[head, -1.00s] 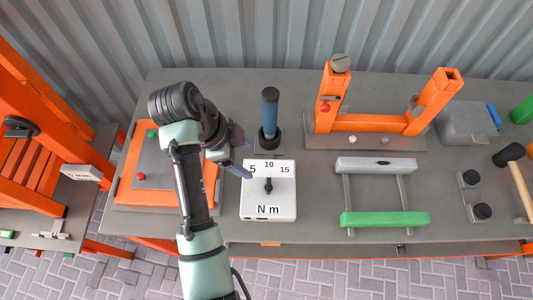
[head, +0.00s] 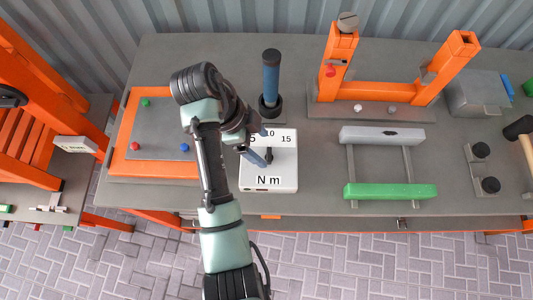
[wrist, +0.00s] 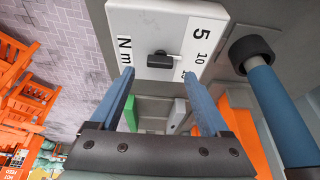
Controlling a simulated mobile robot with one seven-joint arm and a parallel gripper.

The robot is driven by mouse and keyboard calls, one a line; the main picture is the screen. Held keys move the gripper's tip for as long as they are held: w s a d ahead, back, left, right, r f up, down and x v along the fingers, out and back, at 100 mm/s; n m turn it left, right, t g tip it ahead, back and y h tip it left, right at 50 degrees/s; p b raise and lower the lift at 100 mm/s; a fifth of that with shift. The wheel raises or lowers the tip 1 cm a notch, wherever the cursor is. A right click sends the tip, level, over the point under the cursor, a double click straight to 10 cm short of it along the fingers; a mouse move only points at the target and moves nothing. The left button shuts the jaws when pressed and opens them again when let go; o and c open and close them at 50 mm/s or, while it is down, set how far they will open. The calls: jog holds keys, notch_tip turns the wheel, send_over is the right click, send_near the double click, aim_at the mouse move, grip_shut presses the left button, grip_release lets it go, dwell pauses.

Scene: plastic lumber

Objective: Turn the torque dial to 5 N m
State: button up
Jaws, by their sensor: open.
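The torque dial is a small black knob (head: 269,156) on a white box (head: 284,181) marked 5, 10, 15 and N m. In the wrist view the knob (wrist: 158,60) has a white pointer line directed about at the 10. My gripper (head: 262,146) is open and empty at the dial's left side, with its blue fingers over the box's left part, partly hiding the 5. In the wrist view the open fingertips (wrist: 157,73) lie on either side of the knob's line, short of it. I see no contact with the knob.
A blue-handled tool (head: 271,80) stands upright just behind the box. An orange-framed tray (head: 124,152) lies to the left. An orange U-shaped frame (head: 380,123) and a green bar (head: 390,191) are to the right. Bare tabletop (head: 318,185) lies right of the box.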

aim_at(269, 154)
jog(key=shift+x, duration=2)
grip_shut()
